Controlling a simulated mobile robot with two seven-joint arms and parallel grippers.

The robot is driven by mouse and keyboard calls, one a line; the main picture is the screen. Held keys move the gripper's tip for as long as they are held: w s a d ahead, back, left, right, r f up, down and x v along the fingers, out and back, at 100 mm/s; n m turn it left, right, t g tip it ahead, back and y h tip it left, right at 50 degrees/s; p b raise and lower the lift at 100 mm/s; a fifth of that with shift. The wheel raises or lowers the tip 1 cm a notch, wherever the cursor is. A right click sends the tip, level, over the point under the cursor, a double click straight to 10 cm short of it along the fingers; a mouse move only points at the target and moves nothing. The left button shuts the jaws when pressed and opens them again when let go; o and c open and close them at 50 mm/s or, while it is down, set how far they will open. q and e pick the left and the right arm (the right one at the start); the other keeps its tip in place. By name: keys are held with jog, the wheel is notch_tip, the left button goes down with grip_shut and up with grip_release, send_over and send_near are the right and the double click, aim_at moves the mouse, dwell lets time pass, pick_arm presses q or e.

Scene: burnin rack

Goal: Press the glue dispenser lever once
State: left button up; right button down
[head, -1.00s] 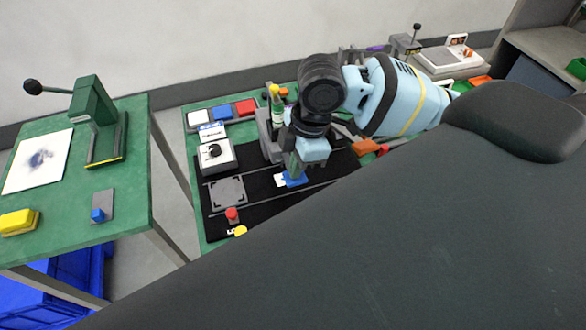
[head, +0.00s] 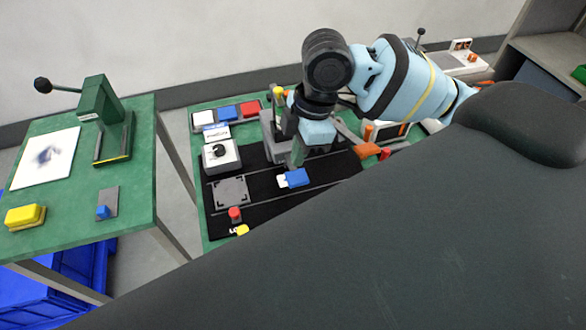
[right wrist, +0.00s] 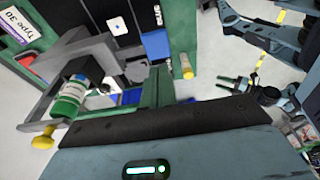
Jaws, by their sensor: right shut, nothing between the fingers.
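The glue dispenser (head: 269,131) is a grey stand holding a green bottle with a yellow top, at the back of the green bench in the head view. In the right wrist view its labelled green bottle (right wrist: 70,98) and a grey bar with a yellow knob (right wrist: 42,143) show at the lower left. My right gripper (head: 297,158) is shut and empty, just right of the dispenser. Its green fingers show in the right wrist view (right wrist: 158,80), apart from the bottle and knob. My left gripper (right wrist: 248,84) shows small in the right wrist view, fingers apart.
A blue-and-white piece (head: 297,178) lies on the black mat below my right gripper. A dial box (head: 221,154) and white, blue and red blocks (head: 227,113) stand left. A side table with a green press (head: 102,115) stands further left.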

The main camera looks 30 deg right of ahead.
notch_tip(320, 180, up, 4)
jog(key=shift+s+r, duration=0.1)
jog(key=shift+r, duration=0.05)
dwell(0.5)
dwell(0.5)
